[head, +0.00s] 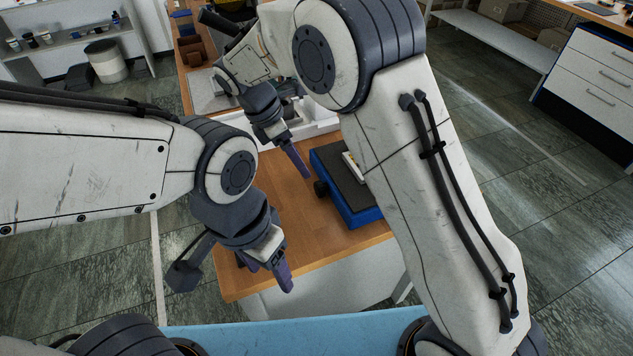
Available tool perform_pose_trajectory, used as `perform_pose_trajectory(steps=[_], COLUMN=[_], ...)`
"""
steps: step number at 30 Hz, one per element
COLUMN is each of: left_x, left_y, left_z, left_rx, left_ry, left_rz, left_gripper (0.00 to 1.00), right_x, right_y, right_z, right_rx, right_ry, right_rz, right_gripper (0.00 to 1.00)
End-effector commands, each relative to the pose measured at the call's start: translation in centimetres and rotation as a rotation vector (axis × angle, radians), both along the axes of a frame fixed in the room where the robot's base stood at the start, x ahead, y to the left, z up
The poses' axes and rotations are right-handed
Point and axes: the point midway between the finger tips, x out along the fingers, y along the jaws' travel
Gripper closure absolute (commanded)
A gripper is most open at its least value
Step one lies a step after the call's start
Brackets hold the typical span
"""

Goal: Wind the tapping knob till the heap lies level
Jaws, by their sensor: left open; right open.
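A blue unit (362,215) with a dark top sits near the right edge of the wooden table. A small black knob (321,188) sticks out of its left side, which I take for the tapping knob. A pale piece (351,164) lies on the dark top, partly hidden by my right arm; no heap can be made out. My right gripper (296,161) is open and empty, above and left of the knob and apart from it. My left gripper (267,270) is open and empty over the table's front part, below and left of the knob.
The wooden table (300,225) is bare left of the blue unit. A white tray (318,121) with objects stands behind my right gripper. A brown box (193,51) is farther back. My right arm covers the table's right side.

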Motion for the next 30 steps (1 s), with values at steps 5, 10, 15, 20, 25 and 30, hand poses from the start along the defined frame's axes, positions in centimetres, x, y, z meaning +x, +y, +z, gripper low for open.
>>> perform_pose_trajectory(steps=[5, 10, 15, 20, 25, 30], left_x=[0.0, 0.0, 0.0, 0.0, 0.0, 0.0], left_y=[0.0, 0.0, 0.0, 0.0, 0.0, 0.0], left_z=[0.0, 0.2, 0.6, 0.8, 0.9, 0.9], left_rx=[0.000, 0.000, 0.000, 0.000, 0.000, 0.000], left_ry=[0.000, 0.000, 0.000, 0.000, 0.000, 0.000], left_rz=[0.000, 0.000, 0.000, 0.000, 0.000, 0.000], left_gripper=[0.36, 0.36, 0.36, 0.36, 0.36, 0.36], right_x=[1.1, 1.0, 0.9, 0.9, 0.9, 0.9], right_y=[-0.6, -1.8, -3.1, -4.1, -4.6, -4.7], right_z=[-1.4, -3.8, -6.7, -8.9, -10.1, -10.4], right_rx=[-0.024, -0.026, -0.025, -0.023, -0.021, -0.021], right_ry=[0.022, 0.026, 0.025, 0.024, 0.021, 0.020], right_rz=[0.048, 0.047, 0.045, 0.044, 0.045, 0.045], right_gripper=[0.19, 0.19, 0.19, 0.19, 0.19, 0.19])
